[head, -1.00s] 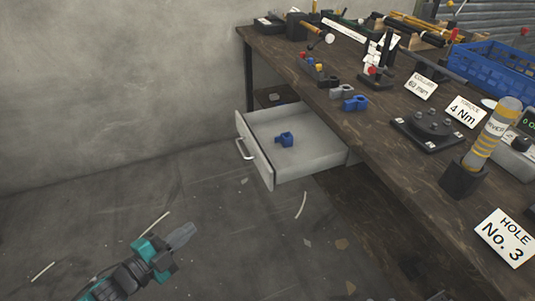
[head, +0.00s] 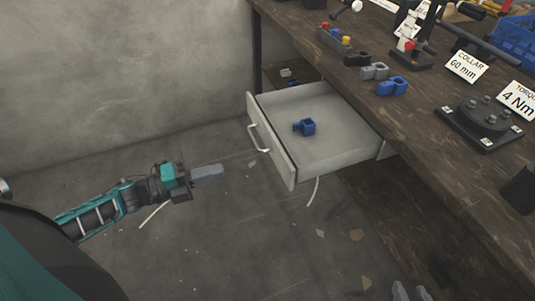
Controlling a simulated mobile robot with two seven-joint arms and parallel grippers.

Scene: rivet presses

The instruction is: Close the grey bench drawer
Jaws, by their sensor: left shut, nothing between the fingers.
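The grey bench drawer (head: 340,152) is pulled out from under the dark wooden bench. Its front panel (head: 271,142) faces left and carries a light handle (head: 258,140). A blue clamp-like part (head: 305,127) lies inside the drawer. My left gripper (head: 222,170) is shut and empty, pointing right, just left of the drawer front and a little below the handle in the picture. A gap shows between it and the drawer. My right gripper (head: 411,292) shows only as two grey fingertips at the bottom edge, spread apart; the rest is out of view.
The bench top (head: 430,120) holds grey and blue collars (head: 392,87), a black bolted fixture (head: 480,122), label cards and a blue basket (head: 515,38). Small items sit on a shelf (head: 285,76) behind the drawer. The floor left of the drawer is mostly clear, with scattered scraps.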

